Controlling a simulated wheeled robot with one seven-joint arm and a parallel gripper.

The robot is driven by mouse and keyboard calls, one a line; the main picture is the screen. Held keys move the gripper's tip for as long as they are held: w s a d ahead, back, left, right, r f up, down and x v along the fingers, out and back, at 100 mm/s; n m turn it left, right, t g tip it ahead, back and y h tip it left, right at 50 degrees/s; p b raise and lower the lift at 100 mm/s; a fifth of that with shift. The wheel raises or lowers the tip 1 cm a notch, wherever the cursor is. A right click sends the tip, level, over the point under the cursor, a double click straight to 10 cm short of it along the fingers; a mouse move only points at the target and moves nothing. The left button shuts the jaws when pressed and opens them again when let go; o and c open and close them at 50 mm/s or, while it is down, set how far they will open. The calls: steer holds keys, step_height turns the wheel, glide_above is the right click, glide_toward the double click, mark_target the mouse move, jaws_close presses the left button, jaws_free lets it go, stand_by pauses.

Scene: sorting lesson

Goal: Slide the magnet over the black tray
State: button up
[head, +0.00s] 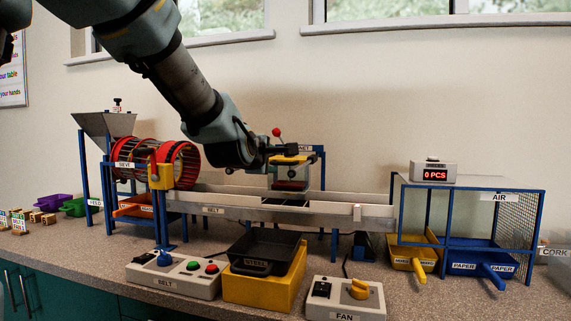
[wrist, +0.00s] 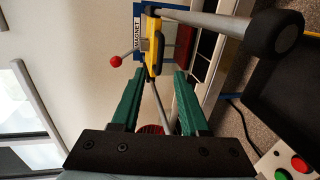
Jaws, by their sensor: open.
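The magnet (head: 289,176) is a block with a red underside, hung over the belt, with a yellow handle bar (head: 291,160) on its front. A red-knobbed lever (head: 277,132) stands above it. The black tray (head: 262,249), labelled STEEL, sits on a yellow block in front of the belt, nearer than the magnet. My gripper (wrist: 159,75) is open, with its green fingers apart. In the wrist view the yellow handle (wrist: 154,47) lies just beyond the fingertips, roughly in line with the gap. Contact cannot be told. In the head view my wrist partly hides the fingers.
The white belt trough (head: 230,207) runs under the magnet. A red sieve drum (head: 178,163) stands left, close to my forearm. The belt box (head: 172,277) and fan box (head: 344,299) flank the tray. The blue air frame (head: 470,221) stands right.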

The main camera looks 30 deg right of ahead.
mark_target(282, 163)
steer(key=p+x, duration=0.1)
steer(key=x, duration=0.9)
steer(key=shift+w+d, duration=0.1)
jaws_close()
stand_by(1.2)
